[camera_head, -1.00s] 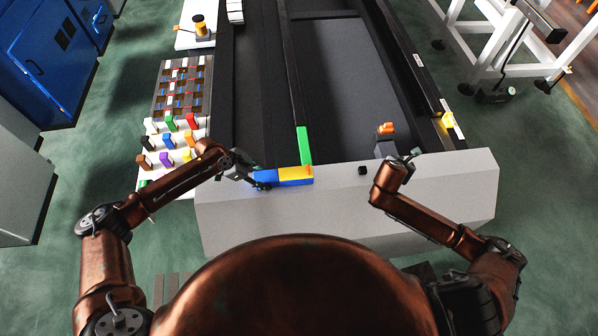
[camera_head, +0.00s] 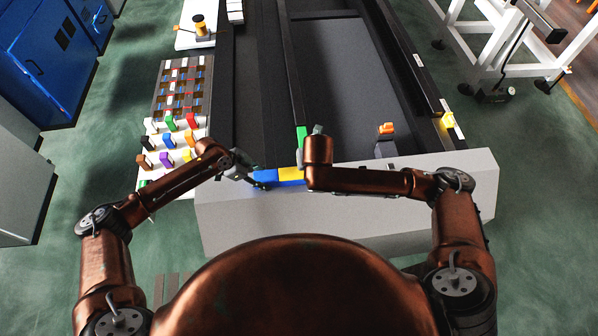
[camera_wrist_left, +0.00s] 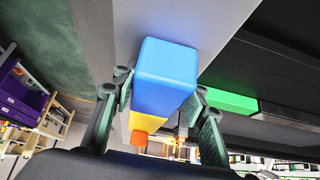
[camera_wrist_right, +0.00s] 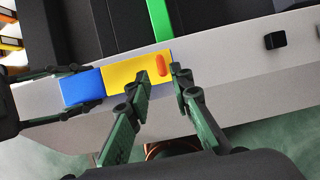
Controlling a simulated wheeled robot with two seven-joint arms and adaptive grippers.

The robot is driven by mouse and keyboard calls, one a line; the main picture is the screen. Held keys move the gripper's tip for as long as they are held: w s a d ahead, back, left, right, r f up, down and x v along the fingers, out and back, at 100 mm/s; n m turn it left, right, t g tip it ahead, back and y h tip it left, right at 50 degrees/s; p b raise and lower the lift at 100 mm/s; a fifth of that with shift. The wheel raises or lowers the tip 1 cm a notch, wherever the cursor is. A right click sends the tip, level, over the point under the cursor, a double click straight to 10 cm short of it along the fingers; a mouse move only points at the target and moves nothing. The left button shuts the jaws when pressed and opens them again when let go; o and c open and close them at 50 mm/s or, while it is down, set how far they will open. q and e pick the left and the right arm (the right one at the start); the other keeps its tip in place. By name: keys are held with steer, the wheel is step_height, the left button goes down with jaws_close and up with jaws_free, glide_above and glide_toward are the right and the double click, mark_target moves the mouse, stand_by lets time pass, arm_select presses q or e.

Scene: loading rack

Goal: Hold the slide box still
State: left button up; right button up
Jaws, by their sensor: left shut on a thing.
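The slide box is a long block, blue at one end and yellow (camera_head: 289,174) at the other, on the grey front ledge. My left gripper (camera_head: 258,182) is shut on its blue end; the left wrist view shows the fingers on both sides of the blue part (camera_wrist_left: 165,75). An orange knob (camera_wrist_right: 162,66) stands on the yellow part (camera_wrist_right: 132,72). My right gripper (camera_wrist_right: 163,82) is open, its fingers apart on either side of the knob, with a gap. In the head view my right arm hides the yellow end and the right gripper.
A green bar (camera_head: 301,135) runs back from the yellow end along a dark rail. A small black block (camera_wrist_right: 275,40) is on the ledge further right. An orange piece (camera_head: 386,128) sits on the rack's right side. Several coloured blocks stand left of the rack.

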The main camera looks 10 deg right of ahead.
mark_target(296, 171)
steer(key=shift+x, duration=3.1)
steer(key=shift+d+f, duration=0.1)
steer(key=shift+f, duration=0.05)
steer(key=shift+f, duration=0.1)
